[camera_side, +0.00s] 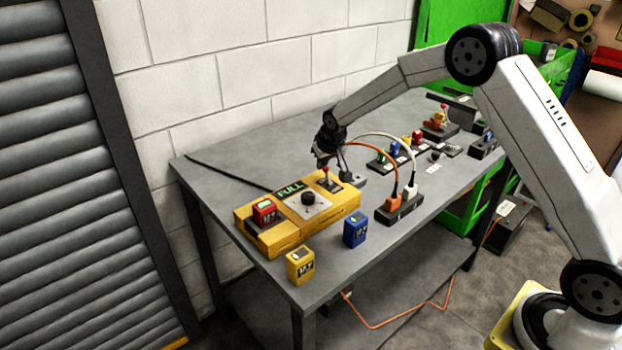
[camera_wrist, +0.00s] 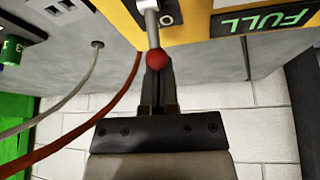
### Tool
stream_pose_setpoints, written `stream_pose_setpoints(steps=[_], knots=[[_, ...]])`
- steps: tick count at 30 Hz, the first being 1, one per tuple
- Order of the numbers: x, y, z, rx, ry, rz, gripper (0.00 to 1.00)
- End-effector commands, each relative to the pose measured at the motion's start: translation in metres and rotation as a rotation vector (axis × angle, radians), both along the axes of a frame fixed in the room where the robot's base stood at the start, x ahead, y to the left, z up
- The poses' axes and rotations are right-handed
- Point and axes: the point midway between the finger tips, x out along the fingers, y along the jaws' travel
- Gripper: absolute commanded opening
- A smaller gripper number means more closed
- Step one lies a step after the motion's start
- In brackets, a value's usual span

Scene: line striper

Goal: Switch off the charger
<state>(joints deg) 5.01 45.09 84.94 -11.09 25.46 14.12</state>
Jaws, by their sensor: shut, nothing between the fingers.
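The yellow charger (camera_side: 282,238) lies on the table's near left part. It carries a red battery (camera_side: 265,211), a black knob (camera_side: 308,198), a lit green FULL display (camera_side: 290,188) and a toggle lever with a red ball tip (camera_side: 324,171). In the wrist view the lever's red ball (camera_wrist: 156,58) and metal stem show beside a label with an O. The FULL display (camera_wrist: 262,20) appears upside down there. My gripper (camera_side: 322,161) is shut and empty, with its fingertips (camera_wrist: 156,75) right at the ball. I cannot tell whether they touch it.
A blue battery (camera_side: 355,229) and a yellow battery (camera_side: 300,266) stand near the charger's front. A black power strip (camera_side: 400,208) with orange and white plugs stands to the right, its cables arching close to my gripper. Several small devices fill the table's far right.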

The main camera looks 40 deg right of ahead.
Motion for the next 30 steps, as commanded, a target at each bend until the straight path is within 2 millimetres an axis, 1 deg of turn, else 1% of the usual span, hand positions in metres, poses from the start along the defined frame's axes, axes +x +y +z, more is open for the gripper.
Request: stream_pose_setpoints(steps=[20,30], knots=[[-0.005,0.000,0.003,0.000,0.000,0.000,0.00],[-0.012,0.000,0.005,0.000,0.002,-0.001,0.00]])
